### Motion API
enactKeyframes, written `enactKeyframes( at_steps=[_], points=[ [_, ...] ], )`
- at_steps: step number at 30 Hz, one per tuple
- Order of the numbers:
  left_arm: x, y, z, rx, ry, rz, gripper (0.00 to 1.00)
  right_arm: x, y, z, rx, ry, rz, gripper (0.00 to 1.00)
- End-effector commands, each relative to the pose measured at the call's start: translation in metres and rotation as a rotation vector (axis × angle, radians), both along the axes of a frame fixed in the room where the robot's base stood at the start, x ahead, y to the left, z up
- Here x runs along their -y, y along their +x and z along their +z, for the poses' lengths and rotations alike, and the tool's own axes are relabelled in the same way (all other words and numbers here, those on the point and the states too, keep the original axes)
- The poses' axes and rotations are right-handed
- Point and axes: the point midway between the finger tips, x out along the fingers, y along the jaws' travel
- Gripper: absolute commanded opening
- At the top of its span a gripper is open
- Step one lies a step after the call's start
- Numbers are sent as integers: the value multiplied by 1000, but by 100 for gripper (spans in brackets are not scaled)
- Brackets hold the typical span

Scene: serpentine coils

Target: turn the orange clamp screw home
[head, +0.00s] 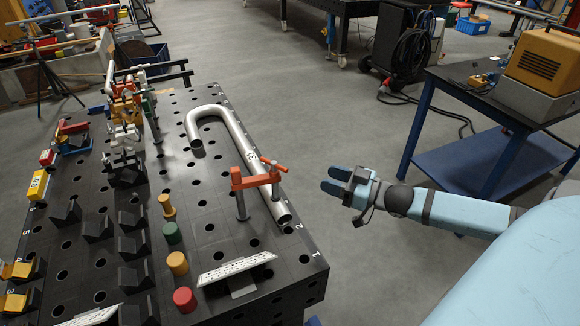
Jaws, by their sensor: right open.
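The orange clamp (252,181) stands on the black perforated table near its right edge. Its orange arm reaches over the straight leg of a bent silver pipe (237,133). The clamp screw (275,178) is at the right end of the arm, above the pipe, with an orange handle at its top. I cannot tell whether the screw's foot touches the pipe. My right gripper (330,181) is open and empty, beyond the table's right edge, to the right of the clamp. Its fingers point left toward the clamp with a clear gap between. My left gripper is not in view.
The black table (205,205) carries red (184,299), yellow (177,263) and green (172,233) pegs, black blocks and a silver ruler-like plate (237,269). More clamps and fixtures stand at its left. A blue-legged bench (490,165) stands right. Floor between is clear.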

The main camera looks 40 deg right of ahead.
Motion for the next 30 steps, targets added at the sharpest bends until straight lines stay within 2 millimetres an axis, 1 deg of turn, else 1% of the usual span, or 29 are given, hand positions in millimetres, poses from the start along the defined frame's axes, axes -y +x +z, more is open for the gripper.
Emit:
enactKeyframes(
  at_steps=[1,3,5,10,14,30],
  points=[
    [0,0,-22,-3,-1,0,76,2,2,-10,-1,-7,30,44],
    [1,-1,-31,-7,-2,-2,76,3,4,-7,-4,-6,58,44],
    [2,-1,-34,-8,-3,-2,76,3,5,-4,-6,-2,74,44],
    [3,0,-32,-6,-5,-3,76,1,10,1,-6,3,86,44],
    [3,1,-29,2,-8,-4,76,-5,20,2,-3,3,84,44],
    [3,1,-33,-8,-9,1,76,-37,73,3,-4,4,84,44]
  ],
)
